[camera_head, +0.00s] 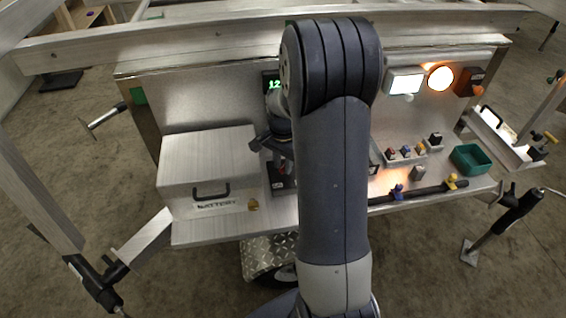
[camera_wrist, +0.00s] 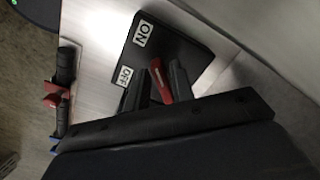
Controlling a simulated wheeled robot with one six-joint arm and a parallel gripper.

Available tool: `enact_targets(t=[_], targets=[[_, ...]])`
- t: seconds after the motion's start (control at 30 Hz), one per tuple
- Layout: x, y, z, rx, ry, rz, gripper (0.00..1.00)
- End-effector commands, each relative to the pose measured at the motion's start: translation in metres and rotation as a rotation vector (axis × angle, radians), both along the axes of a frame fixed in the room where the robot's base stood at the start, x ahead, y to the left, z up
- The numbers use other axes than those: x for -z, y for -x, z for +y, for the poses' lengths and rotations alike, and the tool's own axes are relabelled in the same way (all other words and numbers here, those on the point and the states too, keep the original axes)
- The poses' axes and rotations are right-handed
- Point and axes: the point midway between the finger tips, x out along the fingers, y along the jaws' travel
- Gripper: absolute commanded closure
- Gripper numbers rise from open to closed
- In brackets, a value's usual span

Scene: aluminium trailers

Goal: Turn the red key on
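The red key (camera_wrist: 160,80) stands on a black switch plate (camera_wrist: 172,48) with a white ON label (camera_wrist: 143,33) at its upper left and a white OFF label (camera_wrist: 125,75) lower down. My gripper (camera_wrist: 160,84) is at the key, with one dark finger on each side of it. The right finger is very close to the key. A narrow dark gap shows on the left side, so the fingers look open around it. In the head view, the key (camera_head: 282,164) shows as a small red spot above its black base (camera_head: 283,182), partly hidden by my gripper and arm.
A metal battery box (camera_head: 209,165) stands left of the key on the trailer shelf (camera_head: 205,232). To the right are small coloured switches (camera_head: 405,152), a black bar with blue and yellow clips (camera_head: 415,193), and a green bin (camera_head: 471,158). Lit lamps (camera_head: 440,77) are above.

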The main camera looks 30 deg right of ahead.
Motion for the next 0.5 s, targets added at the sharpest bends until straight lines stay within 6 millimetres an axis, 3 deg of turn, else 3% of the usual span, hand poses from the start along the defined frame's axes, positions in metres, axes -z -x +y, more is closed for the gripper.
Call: enact_targets(t=[0.13,0.37,0.5], targets=[[0.0,0.001,0.0,-0.001,0.0,0.001,0.65],[0.0,0.001,0.0,-0.001,-0.001,0.003,0.65],[-0.013,0.0,0.0,-0.001,0.0,-0.001,0.65]])
